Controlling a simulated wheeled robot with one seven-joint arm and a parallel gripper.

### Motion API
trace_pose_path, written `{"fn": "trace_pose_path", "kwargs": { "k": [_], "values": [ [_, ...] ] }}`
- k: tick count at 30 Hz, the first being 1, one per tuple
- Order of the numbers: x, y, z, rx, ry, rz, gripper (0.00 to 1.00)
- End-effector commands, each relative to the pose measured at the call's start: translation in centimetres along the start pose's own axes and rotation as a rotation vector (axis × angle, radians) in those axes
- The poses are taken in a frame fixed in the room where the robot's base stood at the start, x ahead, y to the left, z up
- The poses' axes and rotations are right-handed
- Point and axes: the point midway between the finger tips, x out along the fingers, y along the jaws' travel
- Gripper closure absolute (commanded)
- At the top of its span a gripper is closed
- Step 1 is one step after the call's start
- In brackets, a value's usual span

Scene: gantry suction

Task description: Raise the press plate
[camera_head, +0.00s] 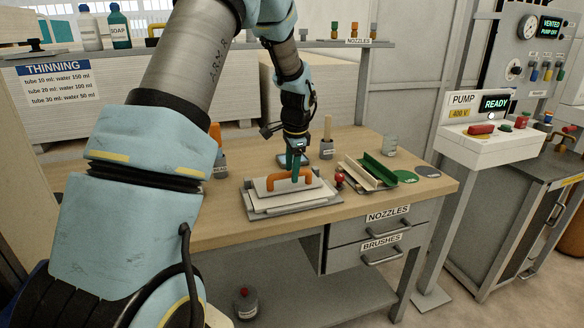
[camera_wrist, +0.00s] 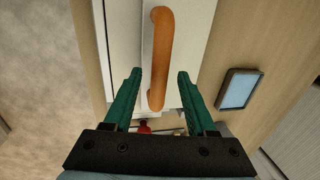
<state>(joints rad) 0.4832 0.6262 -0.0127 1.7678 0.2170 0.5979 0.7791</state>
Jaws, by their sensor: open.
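The press plate (camera_head: 306,190) is a pale flat plate with an orange handle (camera_head: 284,181) on top. It lies on a stack of pale sheets on a grey base (camera_head: 262,213) on the wooden workbench. In the wrist view the orange handle (camera_wrist: 160,50) runs lengthwise along the plate (camera_wrist: 192,30). My gripper (camera_wrist: 158,75) is open, with one green finger on each side of the handle's near end. A gap shows between each finger and the handle. In the head view my gripper (camera_head: 296,172) is just above the handle; whether it touches is hidden.
A green-and-white channel tray (camera_head: 372,172) and a red knob (camera_head: 339,179) are right of the press. A dark-framed blue pad (camera_wrist: 240,89) lies beside it. Cups stand behind. The bench (camera_head: 425,190) is clear at its front right. A pump panel (camera_head: 490,135) stands at right.

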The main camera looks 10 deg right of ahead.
Motion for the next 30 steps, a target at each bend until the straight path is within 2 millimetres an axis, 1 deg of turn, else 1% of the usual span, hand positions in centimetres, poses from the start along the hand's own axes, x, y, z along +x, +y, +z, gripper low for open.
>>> {"fn": "trace_pose_path", "kwargs": {
  "k": [5,20,30],
  "values": [
    [0.00,0.00,0.00,0.000,0.000,0.000,0.43],
    [-0.05,0.00,0.00,0.000,0.000,0.000,0.99],
    [-0.06,0.00,-0.01,0.000,0.000,0.000,1.00]
  ]
}}
